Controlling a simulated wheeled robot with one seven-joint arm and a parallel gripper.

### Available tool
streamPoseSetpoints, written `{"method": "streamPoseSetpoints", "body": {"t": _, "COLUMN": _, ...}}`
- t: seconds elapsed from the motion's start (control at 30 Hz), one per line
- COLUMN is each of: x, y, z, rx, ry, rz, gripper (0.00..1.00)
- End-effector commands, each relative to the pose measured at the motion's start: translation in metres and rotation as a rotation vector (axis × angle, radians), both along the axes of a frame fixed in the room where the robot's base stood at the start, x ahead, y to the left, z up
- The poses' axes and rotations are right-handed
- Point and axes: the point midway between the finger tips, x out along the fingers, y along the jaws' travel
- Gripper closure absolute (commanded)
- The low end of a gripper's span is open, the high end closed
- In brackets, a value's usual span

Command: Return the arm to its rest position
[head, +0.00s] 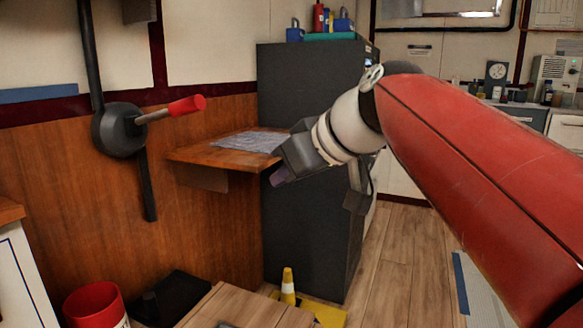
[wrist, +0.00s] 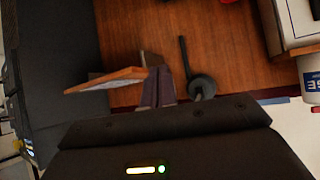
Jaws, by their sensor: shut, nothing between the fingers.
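My red and white arm reaches in from the right of the head view. My gripper (head: 278,178) is in front of the dark cabinet and the small wooden shelf, its tip pointing down and left. In the wrist view my gripper (wrist: 158,88) has its fingers together and holds nothing. No contact with the shelf or cabinet is visible.
A wall lever with a red handle (head: 187,106) sticks out at left. A red bucket (head: 95,300) and a yellow-white cone (head: 288,285) stand low.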

Motion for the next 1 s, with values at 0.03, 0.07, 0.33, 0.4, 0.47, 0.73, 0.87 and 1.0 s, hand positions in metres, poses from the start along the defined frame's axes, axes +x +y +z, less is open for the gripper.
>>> {"method": "streamPoseSetpoints", "body": {"t": 0.03, "x": -0.015, "y": -0.017, "z": -0.01, "rx": -0.027, "ry": 0.056, "rz": -0.085, "gripper": 1.0}}
{"method": "streamPoseSetpoints", "body": {"t": 0.07, "x": -0.023, "y": -0.028, "z": -0.022, "rx": -0.043, "ry": 0.088, "rz": -0.139, "gripper": 1.0}}
{"method": "streamPoseSetpoints", "body": {"t": 0.33, "x": -0.111, "y": -0.127, "z": -0.128, "rx": -0.139, "ry": 0.311, "rz": -0.584, "gripper": 1.0}}
{"method": "streamPoseSetpoints", "body": {"t": 0.4, "x": -0.132, "y": -0.145, "z": -0.151, "rx": -0.153, "ry": 0.345, "rz": -0.664, "gripper": 1.0}}
{"method": "streamPoseSetpoints", "body": {"t": 0.47, "x": -0.146, "y": -0.156, "z": -0.168, "rx": -0.161, "ry": 0.365, "rz": -0.718, "gripper": 1.0}}
{"method": "streamPoseSetpoints", "body": {"t": 0.73, "x": -0.172, "y": -0.175, "z": -0.201, "rx": -0.176, "ry": 0.4, "rz": -0.807, "gripper": 1.0}}
{"method": "streamPoseSetpoints", "body": {"t": 0.87, "x": -0.172, "y": -0.175, "z": -0.202, "rx": -0.176, "ry": 0.4, "rz": -0.806, "gripper": 1.0}}
{"method": "streamPoseSetpoints", "body": {"t": 1.0, "x": -0.171, "y": -0.175, "z": -0.201, "rx": -0.176, "ry": 0.4, "rz": -0.806, "gripper": 1.0}}
